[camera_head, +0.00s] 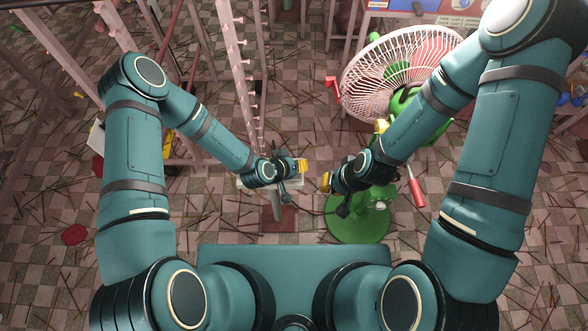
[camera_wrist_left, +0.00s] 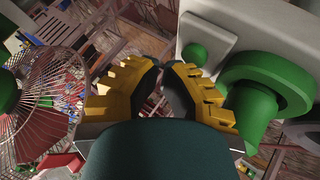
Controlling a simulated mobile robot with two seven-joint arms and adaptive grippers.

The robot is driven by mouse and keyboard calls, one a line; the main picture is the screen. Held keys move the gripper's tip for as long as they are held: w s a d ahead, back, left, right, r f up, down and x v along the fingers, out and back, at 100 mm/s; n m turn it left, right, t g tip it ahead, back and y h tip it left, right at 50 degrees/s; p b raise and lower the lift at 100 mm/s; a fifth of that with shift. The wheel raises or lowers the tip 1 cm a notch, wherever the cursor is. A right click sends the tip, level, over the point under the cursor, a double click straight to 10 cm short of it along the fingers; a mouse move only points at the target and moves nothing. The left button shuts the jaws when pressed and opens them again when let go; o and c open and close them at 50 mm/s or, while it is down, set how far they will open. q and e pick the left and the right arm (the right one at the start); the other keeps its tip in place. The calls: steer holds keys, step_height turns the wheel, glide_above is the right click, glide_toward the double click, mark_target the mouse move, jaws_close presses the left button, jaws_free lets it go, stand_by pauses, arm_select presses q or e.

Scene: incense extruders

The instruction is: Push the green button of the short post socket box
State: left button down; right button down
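A pale grey socket box (camera_head: 257,184) shows near the centre of the head view, partly covered by my left gripper (camera_head: 302,166). In the left wrist view the box (camera_wrist_left: 238,27) fills the upper right. A small round green button (camera_wrist_left: 194,55) and a larger green round part (camera_wrist_left: 265,85) stand out from its face. My left gripper (camera_wrist_left: 161,70) has its yellow fingertips drawn close together, empty, just below and left of the small green button, apparently apart from it. My right gripper (camera_head: 325,182) hangs opposite, nothing seen in it; its finger gap is unclear.
A fan with a pinkish cage (camera_head: 392,75) and a green round base (camera_head: 358,225) stands right of centre, close to my right arm. A pale frame with pegs (camera_head: 240,65) rises behind my left gripper. Thin sticks litter the checkered floor (camera_head: 60,285).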

stand_by(0.7)
arm_select(q)
steer(key=shift+f, duration=0.45)
steer(key=shift+a+r, duration=0.1)
steer(key=shift+r, duration=0.25)
steer(key=shift+r+p, duration=0.15)
steer(key=shift+p, duration=0.15)
steer(key=shift+r+p, duration=1.9)
steer(key=shift+r, duration=1.05)
